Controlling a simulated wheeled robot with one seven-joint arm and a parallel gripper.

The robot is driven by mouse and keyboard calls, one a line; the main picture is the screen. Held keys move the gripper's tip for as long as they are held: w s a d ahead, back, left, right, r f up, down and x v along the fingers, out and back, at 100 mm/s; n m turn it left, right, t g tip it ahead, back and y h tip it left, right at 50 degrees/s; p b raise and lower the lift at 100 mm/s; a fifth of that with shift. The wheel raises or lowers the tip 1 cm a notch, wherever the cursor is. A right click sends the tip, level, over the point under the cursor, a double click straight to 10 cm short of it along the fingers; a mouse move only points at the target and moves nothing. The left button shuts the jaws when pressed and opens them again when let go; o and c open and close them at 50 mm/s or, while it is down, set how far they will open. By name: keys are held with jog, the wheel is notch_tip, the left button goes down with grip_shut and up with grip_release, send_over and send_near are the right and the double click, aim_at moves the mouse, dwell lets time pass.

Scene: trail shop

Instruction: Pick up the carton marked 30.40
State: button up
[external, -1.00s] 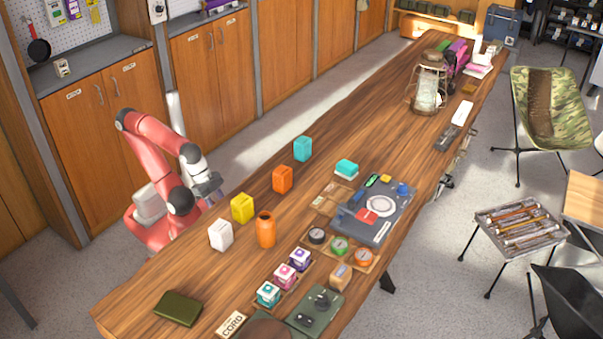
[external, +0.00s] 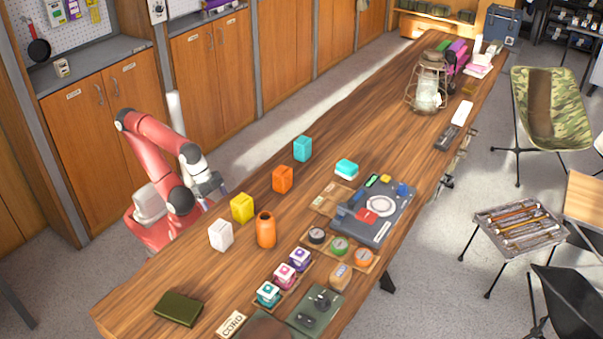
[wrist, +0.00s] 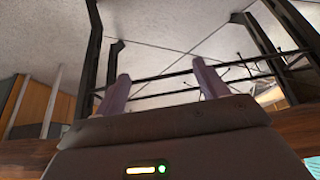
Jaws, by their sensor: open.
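Several small cartons stand in a row along the table's near-robot edge: a white one (external: 221,235), a yellow one (external: 242,208), an orange one (external: 282,179) and a teal one (external: 302,149). No marking 30.40 is legible on any of them from here. My gripper (external: 217,187) is beside the table edge, left of and apart from the yellow and orange cartons. In the wrist view my gripper (wrist: 160,90) is open, with its two fingers apart and nothing between them.
An orange bottle (external: 266,230) stands close to the yellow carton. Small labelled boxes (external: 285,274), a grey tray (external: 372,235) and a teal-and-white box (external: 346,169) lie further right. A wire-framed lantern (external: 428,85) stands farther back. Bare wood lies around the green wallet (external: 178,309).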

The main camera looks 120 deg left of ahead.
notch_tip(320, 180, up, 28)
jog(key=g+b, duration=0.1)
jog(key=b, duration=0.3)
send_near(281, 170)
jog(key=w+f, duration=0.1)
jog(key=w, duration=0.1)
jog(key=shift+a+f, duration=0.15)
jog(key=shift+f, duration=1.9)
jog(key=b+x, duration=0.2)
jog(key=x, duration=0.5)
jog(key=shift+w+f, duration=0.15)
jog(key=shift+f, duration=0.05)
jog(key=c, duration=1.1)
